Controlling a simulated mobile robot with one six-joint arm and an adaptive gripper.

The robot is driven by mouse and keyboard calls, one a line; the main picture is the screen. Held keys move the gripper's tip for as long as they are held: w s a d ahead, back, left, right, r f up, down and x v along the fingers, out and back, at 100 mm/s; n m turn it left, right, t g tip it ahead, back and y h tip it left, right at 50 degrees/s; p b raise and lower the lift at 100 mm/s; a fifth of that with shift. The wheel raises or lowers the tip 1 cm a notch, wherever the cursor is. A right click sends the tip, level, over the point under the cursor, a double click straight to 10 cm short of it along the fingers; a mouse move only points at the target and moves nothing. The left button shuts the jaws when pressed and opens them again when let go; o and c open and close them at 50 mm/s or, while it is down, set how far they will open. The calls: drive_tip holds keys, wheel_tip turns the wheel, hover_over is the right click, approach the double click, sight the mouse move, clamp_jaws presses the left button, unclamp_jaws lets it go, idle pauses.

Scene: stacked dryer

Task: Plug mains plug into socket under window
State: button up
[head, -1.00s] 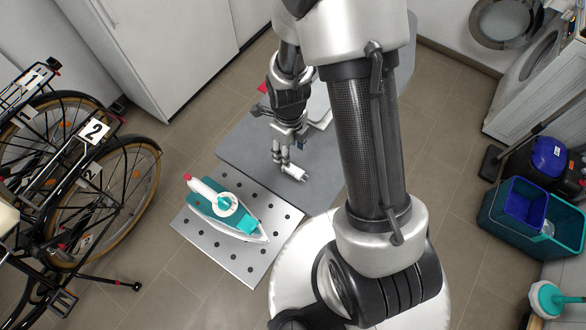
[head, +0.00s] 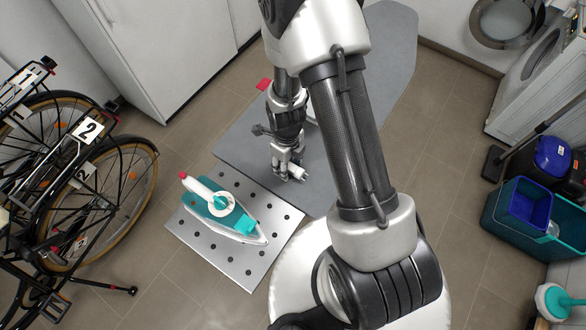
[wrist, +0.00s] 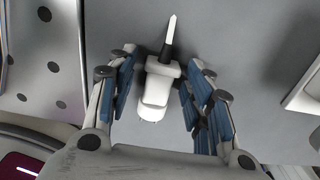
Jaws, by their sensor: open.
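The white mains plug (head: 299,172) lies on the grey ironing board (head: 240,140). In the wrist view the plug (wrist: 157,88) sits between the blue-padded fingers of my gripper (wrist: 161,62), with its thin prongs towards the bottom and its dark sleeve and pale cord end towards the top. My gripper is open around it, and a gap shows on at least part of each side. In the head view my gripper (head: 288,171) is low over the board and partly hides the plug. I see neither the socket nor the window.
A teal-and-white iron (head: 222,208) stands on the perforated metal rest (head: 262,272) beside the board. Bicycles (head: 85,190) stand left, a white cabinet (head: 150,50) behind. Blue and teal tubs (head: 525,215) and a washer (head: 545,60) are at right. Floor between is clear.

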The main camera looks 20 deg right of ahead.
drive_tip(key=shift+c, duration=0.2)
drive_tip(key=c, duration=1)
drive_tip(key=shift+o, duration=0.2)
